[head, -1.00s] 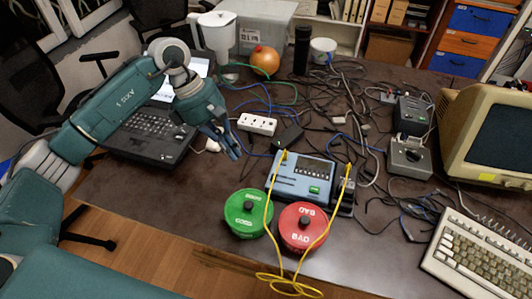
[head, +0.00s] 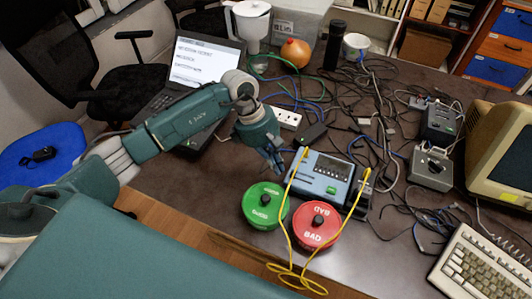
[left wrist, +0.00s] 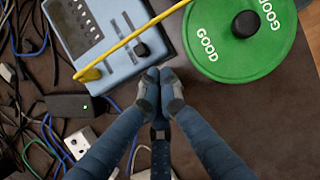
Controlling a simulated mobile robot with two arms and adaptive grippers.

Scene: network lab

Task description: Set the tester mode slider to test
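The blue-grey tester (head: 312,183) lies on the table, with a dark panel and a green patch on top. In the left wrist view the tester (left wrist: 112,72) is at the upper left, and a small dark knob (left wrist: 140,51) sits in a slot near its edge; this looks like the mode slider, but its labels are unreadable. My left gripper (head: 279,169) is just left of the tester in the head view. In the left wrist view the gripper's fingertips (left wrist: 160,82) are together, empty, beside the tester's edge near the knob. My right gripper is not in view.
A yellow cable (head: 288,212) loops from the tester over the front edge. A green GOOD container (head: 258,217) and a red BAD container (head: 308,239) stand in front. A power strip (head: 288,119), a black adapter (head: 312,134) and tangled cables lie behind.

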